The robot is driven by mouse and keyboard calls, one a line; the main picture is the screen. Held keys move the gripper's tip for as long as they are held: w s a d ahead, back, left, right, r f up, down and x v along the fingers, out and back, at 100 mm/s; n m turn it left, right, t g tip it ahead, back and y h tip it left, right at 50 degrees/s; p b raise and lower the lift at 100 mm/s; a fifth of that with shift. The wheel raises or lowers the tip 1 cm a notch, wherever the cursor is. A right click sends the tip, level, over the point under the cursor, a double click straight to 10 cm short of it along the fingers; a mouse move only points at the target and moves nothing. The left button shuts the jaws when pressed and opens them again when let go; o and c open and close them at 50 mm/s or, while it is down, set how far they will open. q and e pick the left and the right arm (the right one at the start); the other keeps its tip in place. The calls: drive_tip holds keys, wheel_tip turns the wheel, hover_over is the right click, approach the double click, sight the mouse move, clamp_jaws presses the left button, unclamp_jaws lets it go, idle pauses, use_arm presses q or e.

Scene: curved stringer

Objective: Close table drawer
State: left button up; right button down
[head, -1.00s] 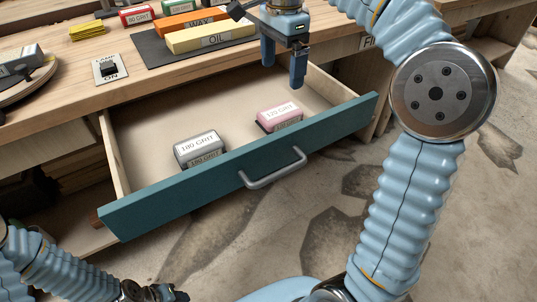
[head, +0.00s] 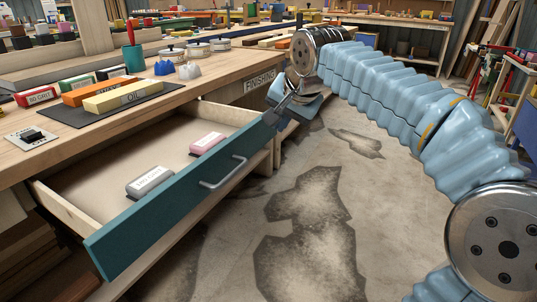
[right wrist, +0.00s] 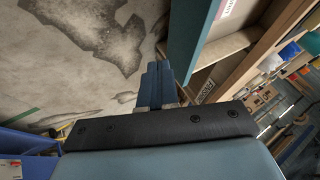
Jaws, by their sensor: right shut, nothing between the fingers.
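The table drawer (head: 160,210) stands open, pulled out from under the wooden bench top. It has a teal front with a grey bar handle (head: 224,172). A grey grit block (head: 150,181) and a pink grit block (head: 207,143) lie inside. My right gripper (head: 271,115) is shut and empty, at the far right end of the drawer front; contact cannot be told. My left gripper is out of view.
The bench top (head: 190,82) carries a dark mat with an orange and a yellow WAX/OIL block (head: 122,96), a lamp switch (head: 33,136) and several jars. Open concrete floor (head: 310,220) lies in front of the drawer.

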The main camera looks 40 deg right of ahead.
drive_tip(key=b, duration=0.1)
approach(253, 146)
wheel_tip(253, 146, down, 4)
drive_tip(key=w+d, duration=0.1)
drive_tip(key=shift+w+a, duration=0.1)
drive_tip(key=shift+w, duration=0.75)
drive_tip(key=shift+w+r, duration=0.1)
